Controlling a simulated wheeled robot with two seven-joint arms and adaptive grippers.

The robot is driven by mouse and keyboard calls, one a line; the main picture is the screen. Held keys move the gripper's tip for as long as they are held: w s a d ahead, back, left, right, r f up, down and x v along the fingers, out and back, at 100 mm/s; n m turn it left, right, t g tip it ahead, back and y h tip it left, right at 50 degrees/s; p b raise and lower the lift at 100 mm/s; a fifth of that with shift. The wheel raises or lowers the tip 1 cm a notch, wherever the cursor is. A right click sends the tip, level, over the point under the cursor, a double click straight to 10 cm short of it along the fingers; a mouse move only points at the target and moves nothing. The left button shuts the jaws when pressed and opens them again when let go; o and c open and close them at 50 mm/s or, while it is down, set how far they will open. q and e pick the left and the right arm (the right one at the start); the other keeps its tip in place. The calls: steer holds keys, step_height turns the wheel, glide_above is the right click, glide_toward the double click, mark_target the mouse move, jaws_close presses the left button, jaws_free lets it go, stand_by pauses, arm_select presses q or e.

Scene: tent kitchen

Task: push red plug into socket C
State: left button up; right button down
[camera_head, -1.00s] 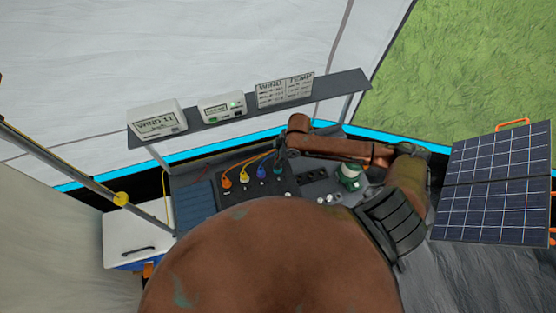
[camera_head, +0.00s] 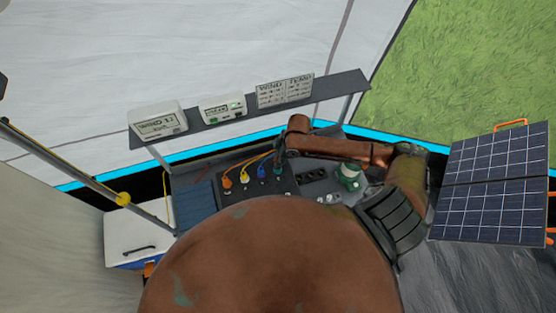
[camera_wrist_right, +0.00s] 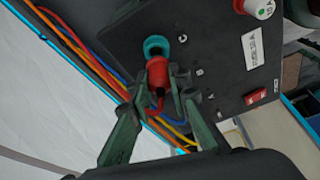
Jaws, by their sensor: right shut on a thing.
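The red plug (camera_wrist_right: 157,74) is between the fingers of my right gripper (camera_wrist_right: 160,100), which is shut on it. Its front end overlaps the lower edge of the teal ring of socket C (camera_wrist_right: 155,44), beside the letter C on the black panel (camera_wrist_right: 215,55). I cannot tell how deep the plug sits. In the head view my right gripper (camera_head: 280,153) is at the upper right part of the panel, and the red plug cannot be made out there. My left gripper is not in view.
A shelf (camera_head: 240,125) with display boxes is behind. A green-and-white object (camera_head: 350,176) stands to the right. Cables run beside the panel.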

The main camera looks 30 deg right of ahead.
steer(key=shift+f+b, duration=0.35)
steer(key=shift+f, duration=1.1)
stand_by(0.5)
steer(key=c, duration=1.7)
jaws_free()
steer(key=shift+c, duration=0.2)
steer(key=v, duration=1.2)
steer(key=shift+d, duration=0.1)
